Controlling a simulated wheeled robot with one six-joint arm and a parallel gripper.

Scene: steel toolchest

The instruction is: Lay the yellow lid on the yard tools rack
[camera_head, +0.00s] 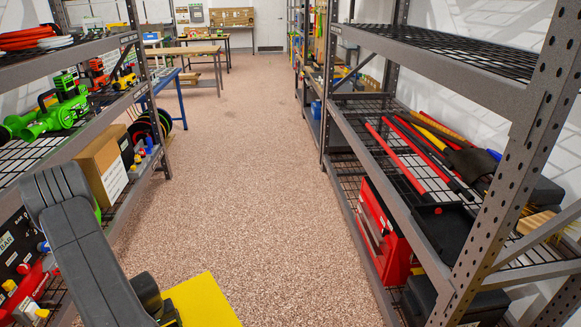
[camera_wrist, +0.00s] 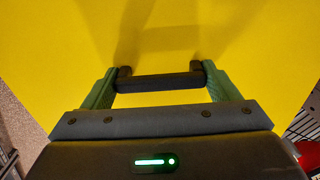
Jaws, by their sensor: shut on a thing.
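The yellow lid (camera_head: 205,302) shows at the bottom of the head view, partly cut off by the frame edge. It fills most of the wrist view (camera_wrist: 160,30) as a flat yellow sheet. My gripper (camera_wrist: 163,76) has green fingers on either side of a dark bar that lies against the lid, and it is shut on the lid. In the head view my arm hides the gripper's fingers. The rack with yard tools (camera_head: 392,203) stands at the right, with long red and yellow handled tools (camera_head: 415,145) on its middle shelf. The lid is held over the aisle, apart from this rack.
A left rack (camera_head: 70,140) holds green and red power tools, a cardboard box (camera_head: 100,160) and coiled hoses. A red toolbox (camera_head: 383,235) sits on the right rack's lower shelf. The speckled aisle floor (camera_head: 240,150) is clear between racks. Workbenches stand farther back.

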